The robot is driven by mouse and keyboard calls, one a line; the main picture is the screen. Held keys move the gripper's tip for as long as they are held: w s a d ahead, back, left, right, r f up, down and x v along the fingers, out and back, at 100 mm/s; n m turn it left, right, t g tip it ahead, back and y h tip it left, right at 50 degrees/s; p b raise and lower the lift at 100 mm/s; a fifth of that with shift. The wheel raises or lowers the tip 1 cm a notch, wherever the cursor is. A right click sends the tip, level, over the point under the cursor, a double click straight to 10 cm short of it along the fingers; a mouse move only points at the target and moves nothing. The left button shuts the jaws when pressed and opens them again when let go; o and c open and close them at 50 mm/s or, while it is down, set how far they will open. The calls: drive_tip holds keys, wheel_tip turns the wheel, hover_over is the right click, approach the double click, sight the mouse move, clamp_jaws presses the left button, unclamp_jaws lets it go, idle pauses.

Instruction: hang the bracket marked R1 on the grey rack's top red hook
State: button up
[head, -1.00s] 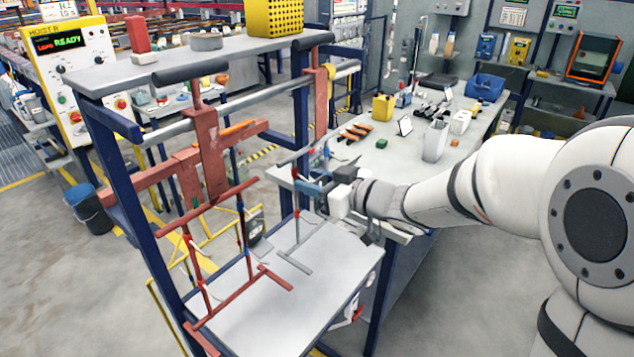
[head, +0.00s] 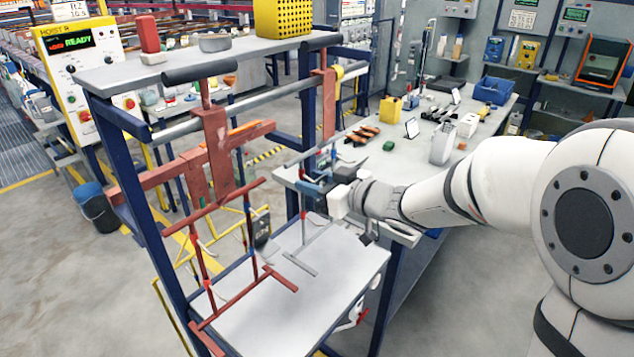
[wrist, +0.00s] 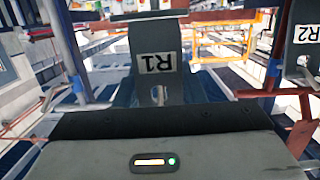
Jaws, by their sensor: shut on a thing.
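My gripper (head: 312,188) is beside the grey rack (head: 301,264), which stands behind the red rack. In the wrist view my gripper is shut on the bracket marked R1 (wrist: 157,85), a dark plate with a white label that reads upside down there. In the head view the bracket is hard to make out among the jaws and the rack. The grey rack's red top hook (head: 333,152) shows as a small red tip, partly crowded by my gripper. I cannot tell whether the bracket touches it.
A bracket marked R2 (wrist: 303,45) is at the wrist view's right edge. A pale tabletop (head: 340,275) lies below; a bench (head: 400,165) with tools stands behind.

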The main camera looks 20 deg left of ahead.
drive_tip(key=shift+w+a+f, duration=0.1)
drive_tip(key=shift+a+f, duration=0.05)
drive_tip(key=shift+a, duration=0.1)
drive_tip(key=shift+a+f, duration=0.25)
drive_tip(key=shift+f, duration=0.05)
idle(0.4)
